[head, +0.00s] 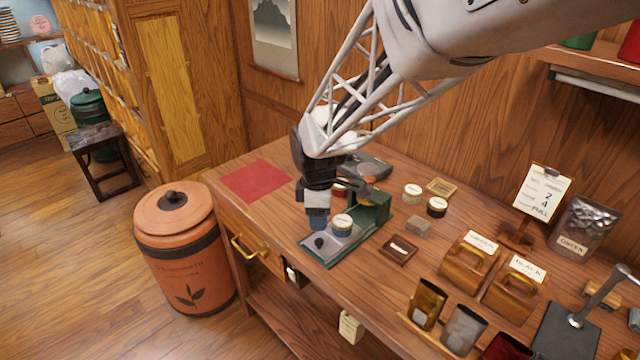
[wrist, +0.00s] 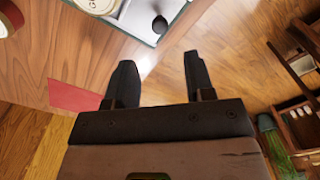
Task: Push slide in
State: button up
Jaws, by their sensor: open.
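The slide (head: 327,251) is a grey metal plate with a black knob (head: 319,242), set in a green base. It sticks out from the green press (head: 374,207) toward the table's front edge. A blue-banded tin (head: 342,226) with a white lid sits on it. My gripper (head: 318,221) is open and empty, fingers pointing down, just behind and above the knob in the head view. In the wrist view the fingers (wrist: 158,72) are apart with nothing between them, and the knob (wrist: 160,24) shows beyond them. I cannot tell whether a finger touches the tin.
A red mat (head: 256,180) lies to the left. Small tins (head: 412,191), a wooden dish (head: 400,250) and wooden scoop boxes (head: 466,262) stand to the right. An orange canister (head: 180,245) stands on the floor by the drawer. The table's front edge is close to the slide.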

aim_at(318, 240)
jog(key=shift+f, duration=3.85)
grip_shut()
